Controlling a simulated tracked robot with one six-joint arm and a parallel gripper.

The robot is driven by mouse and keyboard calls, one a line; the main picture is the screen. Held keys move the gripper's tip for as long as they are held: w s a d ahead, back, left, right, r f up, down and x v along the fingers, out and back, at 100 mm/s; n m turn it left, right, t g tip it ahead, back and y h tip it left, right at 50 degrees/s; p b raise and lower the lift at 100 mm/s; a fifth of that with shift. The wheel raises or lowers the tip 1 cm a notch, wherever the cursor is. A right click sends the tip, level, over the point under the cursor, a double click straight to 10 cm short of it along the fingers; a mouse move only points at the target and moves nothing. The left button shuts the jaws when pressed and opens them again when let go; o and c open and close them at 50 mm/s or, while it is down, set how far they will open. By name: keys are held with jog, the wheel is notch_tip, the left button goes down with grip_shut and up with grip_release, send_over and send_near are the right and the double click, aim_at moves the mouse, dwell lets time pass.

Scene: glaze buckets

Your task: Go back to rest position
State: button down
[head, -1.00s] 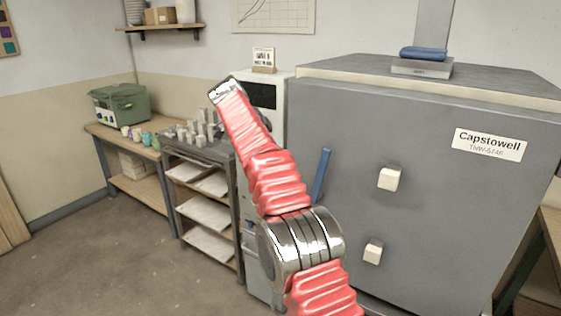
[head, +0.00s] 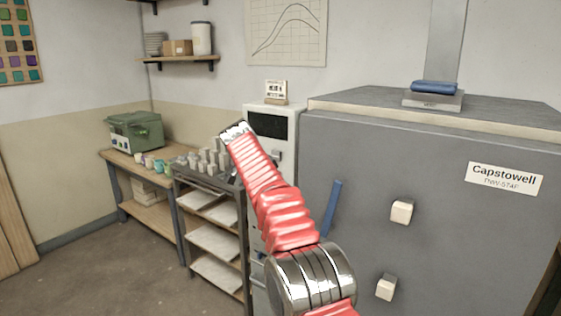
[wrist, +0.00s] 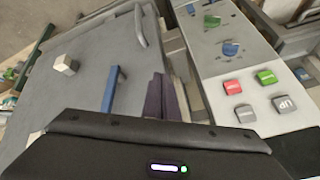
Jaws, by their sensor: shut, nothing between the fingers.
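My arm in its red ribbed sleeve reaches up from the bottom of the head view. Its metallic end (head: 236,131) is in front of the white control unit and the small grey posts, with the fingers too small to make out there. In the wrist view, two dark purple finger pads of my gripper (wrist: 162,88) lie close together past the black housing, shut, with no object seen between them. The grey kiln (head: 430,160) with its blue handle (head: 331,208) stands to the right of the arm. The handle also shows in the wrist view (wrist: 111,90), left of the fingers.
The white control unit (head: 285,118) stands beside the kiln; its buttons (wrist: 256,90) show in the wrist view. A rack (head: 207,180) of shelves and a wooden bench (head: 150,205) with a green machine (head: 136,132) and cups stand left. The floor (head: 110,265) at left front is clear.

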jog(key=s+d+f+n+g+y, duration=0.2)
jog(key=s+f+n, duration=0.4)
jog(key=s+n, duration=0.3)
jog(key=s+d+n, duration=0.1)
jog(key=s+d, duration=0.4)
jog(key=s, duration=0.8)
jog(key=s+d+n+t+y, duration=0.1)
jog(key=s+d, duration=0.3)
jog(key=s, duration=1)
jog(key=s+d+n+t+y, duration=0.1)
jog(key=s+d, duration=0.4)
jog(key=s, duration=0.8)
jog(key=shift+s+d+f+n, duration=0.2)
jog(key=shift+s+d+n, duration=0.1)
jog(key=shift+d+n, duration=0.1)
jog(key=shift+a, duration=0.1)
